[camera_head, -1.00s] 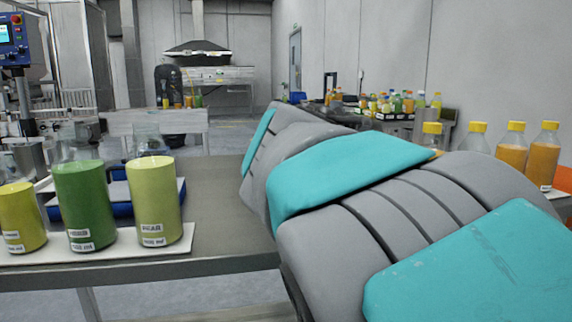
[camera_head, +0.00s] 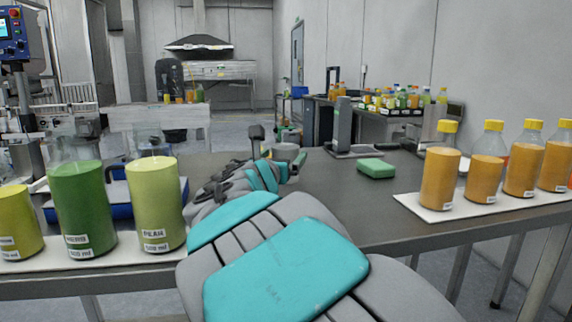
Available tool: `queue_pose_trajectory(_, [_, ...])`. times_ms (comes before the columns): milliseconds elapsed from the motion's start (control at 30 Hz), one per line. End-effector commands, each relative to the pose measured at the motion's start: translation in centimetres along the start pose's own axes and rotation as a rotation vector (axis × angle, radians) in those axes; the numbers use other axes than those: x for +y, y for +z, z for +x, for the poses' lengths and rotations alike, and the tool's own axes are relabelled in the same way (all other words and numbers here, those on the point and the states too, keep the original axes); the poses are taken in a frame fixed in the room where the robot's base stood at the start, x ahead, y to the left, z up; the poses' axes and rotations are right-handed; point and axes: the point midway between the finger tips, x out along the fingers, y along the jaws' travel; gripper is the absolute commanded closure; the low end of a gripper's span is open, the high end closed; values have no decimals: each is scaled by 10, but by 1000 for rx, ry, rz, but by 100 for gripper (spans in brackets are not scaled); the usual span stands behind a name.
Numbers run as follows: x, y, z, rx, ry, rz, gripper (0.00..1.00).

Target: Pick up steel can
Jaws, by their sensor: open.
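I cannot make out a steel can for certain in the head view; part of the table is hidden behind my arm and the bottles. My gripper (camera_head: 276,145) is at the far end of my arm, over the back part of the grey table (camera_head: 325,205). Its fingers are small in the picture and stand apart, with nothing seen between them. It is left of a dark grey upright stand.
Yellow and green bottles (camera_head: 82,205) stand on a white mat at left, beside a blue-based device (camera_head: 115,200). Orange bottles with yellow caps (camera_head: 440,175) stand on another mat at right. A green block (camera_head: 376,167) lies near the grey stand (camera_head: 343,125).

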Motion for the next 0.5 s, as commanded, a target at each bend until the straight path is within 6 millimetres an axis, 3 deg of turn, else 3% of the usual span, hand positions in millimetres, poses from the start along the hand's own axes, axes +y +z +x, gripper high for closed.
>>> queue_pose_trajectory(233, [3,-4,32,3,2,4,0])
queue_pose_trajectory(500, [2,-3,38,0,1,3,0])
